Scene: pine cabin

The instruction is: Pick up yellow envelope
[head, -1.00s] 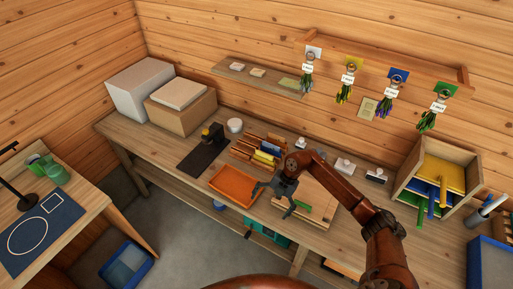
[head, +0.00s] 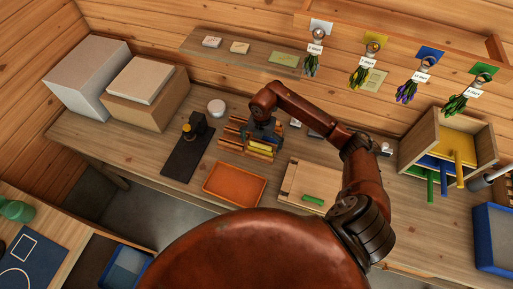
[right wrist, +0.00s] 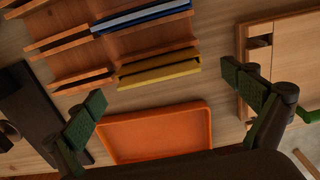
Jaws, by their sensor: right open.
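The yellow envelope (head: 260,148) stands in the front slot of a wooden sorter rack (head: 234,134) on the bench. In the right wrist view the yellow envelope (right wrist: 160,69) lies across the picture, just beyond the fingertips. A blue envelope (right wrist: 141,18) stands in a slot behind it. My right gripper (head: 262,132) is over the rack, pointing down and partly hiding it in the head view. In the right wrist view the right gripper (right wrist: 163,88) has its green-padded fingers wide apart, with nothing between them. My left gripper is not in view.
An orange tray (head: 235,184) lies in front of the rack. A wooden board with a green bar (head: 313,200) is to its right. A black stand on a dark mat (head: 188,154) is left of the rack. A pigeonhole box (head: 428,138) stands at the right.

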